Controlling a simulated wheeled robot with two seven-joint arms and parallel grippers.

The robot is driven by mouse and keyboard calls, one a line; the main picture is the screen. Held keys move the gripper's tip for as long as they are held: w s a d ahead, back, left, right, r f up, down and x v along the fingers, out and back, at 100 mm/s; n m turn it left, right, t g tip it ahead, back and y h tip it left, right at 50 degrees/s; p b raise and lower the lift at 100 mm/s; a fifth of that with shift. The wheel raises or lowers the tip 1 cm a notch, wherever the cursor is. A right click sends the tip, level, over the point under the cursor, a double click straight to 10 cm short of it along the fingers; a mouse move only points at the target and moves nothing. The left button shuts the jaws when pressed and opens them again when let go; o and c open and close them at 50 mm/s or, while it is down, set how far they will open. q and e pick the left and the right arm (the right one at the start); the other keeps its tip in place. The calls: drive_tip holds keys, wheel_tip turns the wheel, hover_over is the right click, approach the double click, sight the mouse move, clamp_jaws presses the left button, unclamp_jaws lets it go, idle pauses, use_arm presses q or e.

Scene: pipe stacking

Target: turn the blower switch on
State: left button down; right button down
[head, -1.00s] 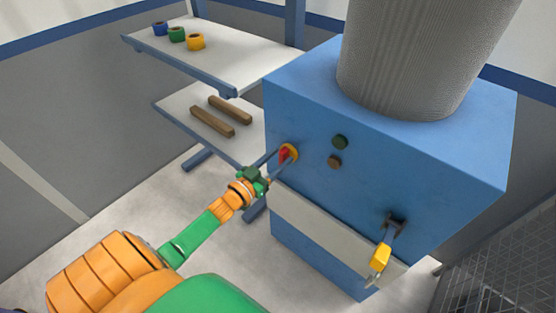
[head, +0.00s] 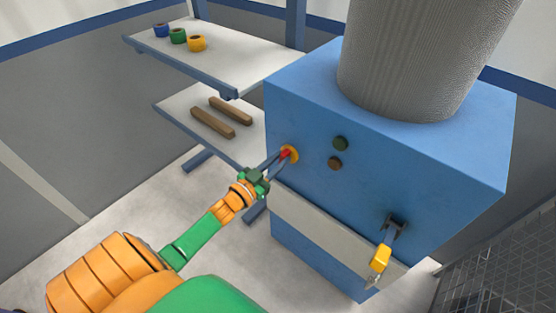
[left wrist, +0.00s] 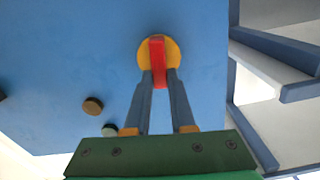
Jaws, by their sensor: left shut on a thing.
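The blower switch is a red handle (head: 286,153) on a round yellow plate (head: 294,152), on the left part of the blue machine's front. In the left wrist view the red handle (left wrist: 158,52) stands upright in the picture across the yellow plate (left wrist: 174,52). My left gripper (head: 283,156) reaches it from the lower left. In the left wrist view its two fingers (left wrist: 160,76) are shut on the lower part of the red handle, one on each side. Part of the handle is hidden by the fingers in the head view. My right gripper does not show.
The blue machine (head: 430,165) carries a green button (head: 340,143), a brown button (head: 335,163) and a large grey duct (head: 420,50). A hanging yellow piece (head: 380,258) is at its lower right. Shelves (head: 235,55) with tape rolls and brown bars stand behind left.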

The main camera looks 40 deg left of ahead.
use_arm(q)
drive_tip(key=m, duration=0.5)
drive_tip(key=d+m, duration=0.1)
drive_tip(key=m, duration=0.2)
drive_tip(key=shift+f+b, duration=0.3)
drive_tip(key=shift+b, duration=0.1)
drive_tip(key=m, duration=0.3)
drive_tip(key=m+b, duration=0.1)
drive_tip(key=shift+f+m, duration=0.25)
drive_tip(key=shift+m, duration=0.05)
drive_tip(key=shift+d+f+m+b, duration=0.15)
drive_tip(key=shift+m+b, duration=0.45)
drive_tip(key=shift+m, duration=1.4)
drive_tip(key=c, duration=0.8)
unclamp_jaws()
drive_tip(key=shift+o, duration=0.2)
drive_tip(key=shift+s+f, duration=0.1)
